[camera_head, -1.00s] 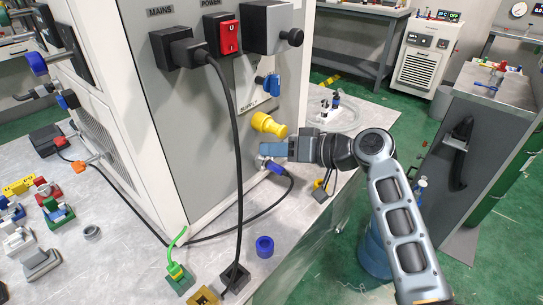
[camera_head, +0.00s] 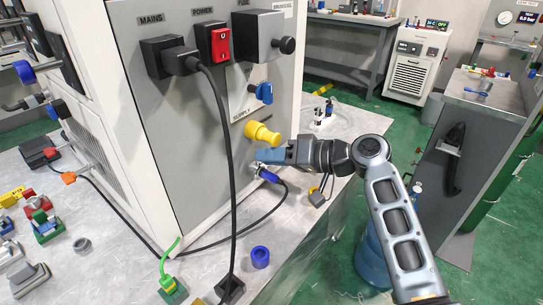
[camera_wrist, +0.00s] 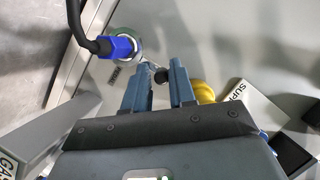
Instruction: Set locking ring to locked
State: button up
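The locking ring (camera_wrist: 128,44) appears as a silver metal ring around a blue cable connector (camera_wrist: 113,47) on the grey panel, in the wrist view. A short light arm with a black knob (camera_wrist: 160,76) reaches from the ring toward my gripper. My gripper (camera_wrist: 157,76) is open, its two fingers apart with the black knob between their tips; I cannot tell whether either finger touches it. In the head view my gripper (camera_head: 264,157) is at the panel, just above the blue connector (camera_head: 268,175) and below a yellow fitting (camera_head: 262,133). The ring is mostly hidden there.
A black cable (camera_head: 230,170) hangs in front of the panel from the mains plug. A blue tap (camera_head: 264,93) and a red power switch (camera_head: 219,42) sit higher up. A blue ring (camera_head: 260,257) lies on the bench. The yellow fitting (camera_wrist: 203,92) is close beside my right finger.

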jog(key=o, duration=0.3)
jog(key=shift+r, duration=0.1)
